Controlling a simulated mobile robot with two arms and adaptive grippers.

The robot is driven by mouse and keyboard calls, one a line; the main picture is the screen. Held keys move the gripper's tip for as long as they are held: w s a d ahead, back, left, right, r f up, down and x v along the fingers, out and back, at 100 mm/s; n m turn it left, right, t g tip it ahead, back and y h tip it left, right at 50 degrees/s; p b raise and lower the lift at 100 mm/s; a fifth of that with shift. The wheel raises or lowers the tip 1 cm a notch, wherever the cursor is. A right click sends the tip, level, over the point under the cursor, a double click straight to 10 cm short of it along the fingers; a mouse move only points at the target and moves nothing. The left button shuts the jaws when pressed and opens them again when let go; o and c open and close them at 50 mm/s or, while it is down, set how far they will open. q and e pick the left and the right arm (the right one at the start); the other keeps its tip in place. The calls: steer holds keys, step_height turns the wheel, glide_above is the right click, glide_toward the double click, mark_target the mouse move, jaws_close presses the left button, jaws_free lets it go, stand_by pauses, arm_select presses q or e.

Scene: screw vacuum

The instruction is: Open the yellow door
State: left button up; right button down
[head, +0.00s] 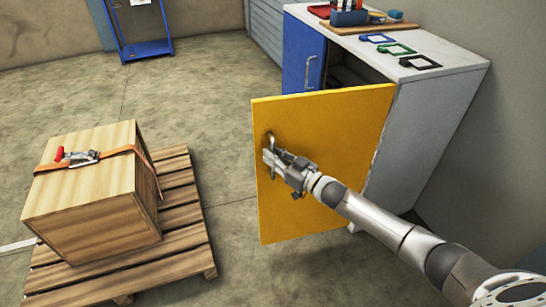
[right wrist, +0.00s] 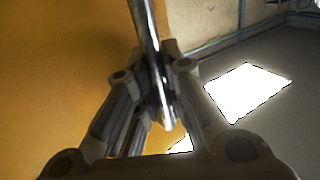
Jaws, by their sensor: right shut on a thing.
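The yellow door (head: 325,135) belongs to the grey cabinet on the right and stands swung well open, with a dark gap behind its top edge. Its metal handle (head: 269,142) is near the door's left edge. My right gripper (head: 273,157) is shut on the handle. In the right wrist view the shiny handle bar (right wrist: 148,40) runs down between the fingers of the gripper (right wrist: 158,112), with the yellow door (right wrist: 60,60) filling the left side. My left gripper is in neither view.
The cabinet (head: 440,110) has a blue door (head: 302,58), which looks shut, and tools and coloured frames on top. A wooden crate (head: 85,200) with an orange strap stands on a pallet (head: 180,215) at left. Bare floor (head: 225,185) lies between pallet and yellow door.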

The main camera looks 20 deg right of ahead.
steer(key=c, duration=1.6)
jaws_free()
steer(key=shift+d, duration=0.1)
steer(key=shift+o, duration=0.6)
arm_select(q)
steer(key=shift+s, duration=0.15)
arm_select(e)
steer(key=v, duration=1.2)
